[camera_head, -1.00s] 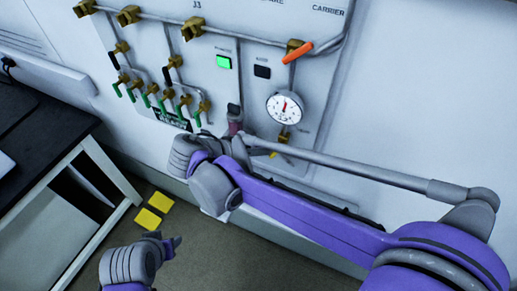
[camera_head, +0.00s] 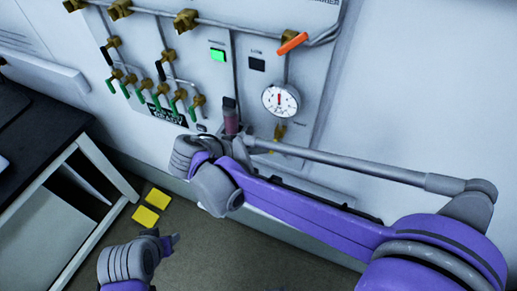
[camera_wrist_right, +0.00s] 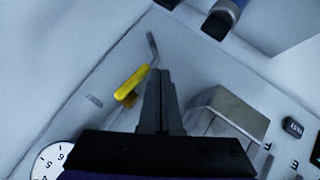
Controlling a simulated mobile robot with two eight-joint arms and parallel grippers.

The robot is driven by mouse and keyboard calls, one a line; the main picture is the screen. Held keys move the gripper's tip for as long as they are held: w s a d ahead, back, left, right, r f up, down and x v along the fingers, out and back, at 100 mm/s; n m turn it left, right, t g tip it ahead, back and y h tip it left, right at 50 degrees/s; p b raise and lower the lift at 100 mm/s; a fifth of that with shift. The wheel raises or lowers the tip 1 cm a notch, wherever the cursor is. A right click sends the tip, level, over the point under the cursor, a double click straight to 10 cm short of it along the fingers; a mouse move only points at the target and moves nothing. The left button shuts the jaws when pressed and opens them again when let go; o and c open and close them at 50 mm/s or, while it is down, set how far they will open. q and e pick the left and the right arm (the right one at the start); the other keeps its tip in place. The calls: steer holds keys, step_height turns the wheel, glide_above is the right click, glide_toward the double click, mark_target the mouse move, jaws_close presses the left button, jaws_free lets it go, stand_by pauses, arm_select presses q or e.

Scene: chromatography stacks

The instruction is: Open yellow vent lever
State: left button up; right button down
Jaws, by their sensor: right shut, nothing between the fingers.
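The yellow vent lever (camera_head: 278,133) sits on the wall panel just below the round gauge. It also shows in the right wrist view (camera_wrist_right: 130,83) as a slanted yellow handle with a thin grey stem at its upper end. My right gripper (camera_wrist_right: 158,76) is shut and empty, with its fingertips just to the right of the lever. I cannot tell whether they touch it. In the head view the right gripper (camera_head: 242,142) is partly hidden by its own wrist, to the left of the lever. My left gripper (camera_head: 169,240) is low, away from the panel; its jaw opening is unclear.
The gauge (camera_head: 281,99), an orange lever (camera_head: 292,43), a reddish cylinder (camera_head: 231,121) and several green-handled valves (camera_head: 160,93) crowd the panel. In the right wrist view, a metal block (camera_wrist_right: 226,112) stands right of the fingers. A dark-topped bench (camera_head: 50,135) is at left.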

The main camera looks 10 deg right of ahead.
stand_by(0.3)
steer(key=v, duration=1.1)
steer(key=shift+d+f, duration=0.1)
steer(key=shift+d, duration=0.05)
